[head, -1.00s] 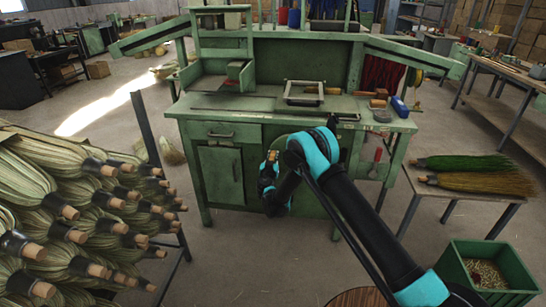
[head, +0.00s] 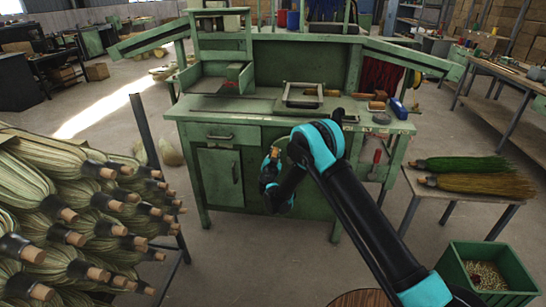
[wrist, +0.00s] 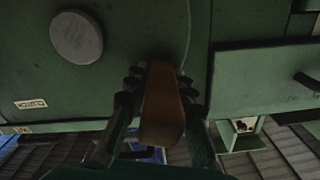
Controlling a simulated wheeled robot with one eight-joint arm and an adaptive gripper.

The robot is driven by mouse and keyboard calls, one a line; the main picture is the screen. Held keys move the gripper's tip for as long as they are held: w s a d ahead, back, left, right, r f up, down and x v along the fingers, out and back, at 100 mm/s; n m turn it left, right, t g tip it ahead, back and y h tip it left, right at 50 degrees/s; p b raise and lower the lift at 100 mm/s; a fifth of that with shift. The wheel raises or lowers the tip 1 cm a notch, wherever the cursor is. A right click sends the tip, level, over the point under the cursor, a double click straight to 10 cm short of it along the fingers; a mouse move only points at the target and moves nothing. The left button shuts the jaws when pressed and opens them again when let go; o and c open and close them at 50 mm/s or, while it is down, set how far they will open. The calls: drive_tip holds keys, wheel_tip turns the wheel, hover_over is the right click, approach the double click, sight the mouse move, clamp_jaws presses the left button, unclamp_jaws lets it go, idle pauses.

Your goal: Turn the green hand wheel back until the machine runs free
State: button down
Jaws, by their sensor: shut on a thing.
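In the wrist view my gripper (wrist: 157,95) is shut on a brown wooden handle (wrist: 163,125) between its dark fingers. Behind the handle is a green face with a curved edge and a round grey hub (wrist: 76,37); it looks like the green hand wheel (wrist: 135,30). In the head view my gripper (head: 271,168) is in front of the green machine (head: 222,175), below its worktop.
Bundled brooms (head: 70,225) fill a rack at the left. A side table (head: 440,190) with green and tan broom heads stands at the right. A green bin (head: 488,275) is on the floor at the lower right. The floor before the machine is open.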

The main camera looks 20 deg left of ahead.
drive_tip(key=shift+w+d+r+m, duration=0.15)
drive_tip(key=shift+d+r+m, duration=0.75)
drive_tip(key=shift+m, duration=0.5)
drive_tip(key=shift+r, duration=0.1)
drive_tip(key=c, duration=1.3)
unclamp_jaws()
drive_tip(key=shift+a, duration=0.1)
drive_tip(key=v, duration=1.2)
